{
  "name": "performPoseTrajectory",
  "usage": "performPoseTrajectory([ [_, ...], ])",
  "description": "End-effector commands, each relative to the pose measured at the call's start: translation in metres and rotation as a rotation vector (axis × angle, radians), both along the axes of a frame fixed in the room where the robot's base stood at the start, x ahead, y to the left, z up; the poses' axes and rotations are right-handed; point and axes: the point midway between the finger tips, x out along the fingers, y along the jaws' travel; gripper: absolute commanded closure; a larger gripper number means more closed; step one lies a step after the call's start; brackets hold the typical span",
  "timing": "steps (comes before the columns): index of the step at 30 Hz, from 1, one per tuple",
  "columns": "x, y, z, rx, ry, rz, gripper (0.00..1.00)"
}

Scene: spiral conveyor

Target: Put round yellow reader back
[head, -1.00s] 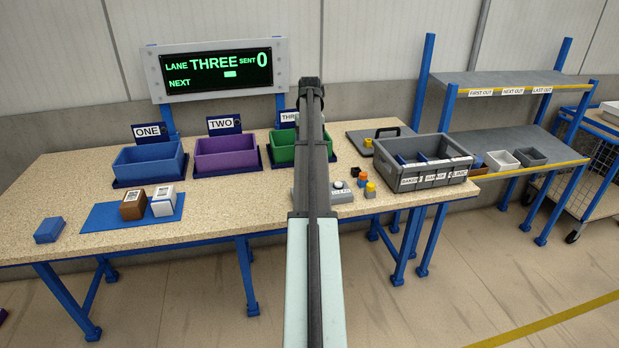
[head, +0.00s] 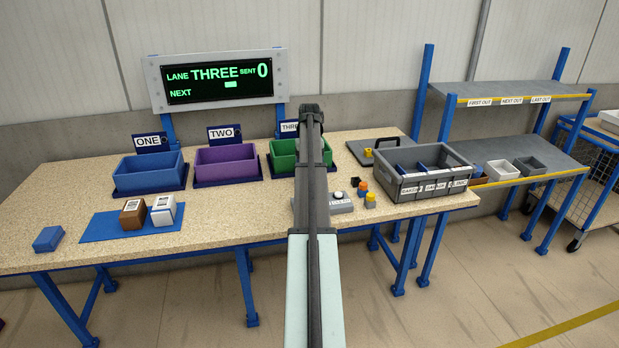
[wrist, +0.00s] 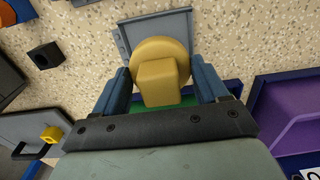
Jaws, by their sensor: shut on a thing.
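The round yellow reader (wrist: 153,50) shows in the wrist view, a disc with a square block handle towards me. My gripper (wrist: 163,80) is shut on it, one blue finger at each side. A flat grey plate (wrist: 183,22) lies behind the reader; I cannot tell whether they touch. In the head view my arm hides the gripper and the reader. Small yellow and orange pieces (head: 370,200) stand right of my arm, beside a grey box with a white button (head: 341,205).
A green bin (head: 283,160), a purple bin (head: 226,170) and a blue bin (head: 150,190) stand at the back. A grey divided crate (head: 425,190) stands right. A brown box (head: 133,215) and a white box (head: 163,212) sit on a blue mat (head: 100,228).

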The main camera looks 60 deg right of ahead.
Motion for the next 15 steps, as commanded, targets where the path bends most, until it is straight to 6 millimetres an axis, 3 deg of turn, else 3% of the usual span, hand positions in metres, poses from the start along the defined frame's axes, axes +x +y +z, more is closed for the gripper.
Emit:
performPoseTrajectory([
  [9,0.0,0.001,-0.038,0.001,0.001,0.001,0.51],
  [15,0.0,0.0,-0.042,-0.001,-0.001,0.001,0.51],
])
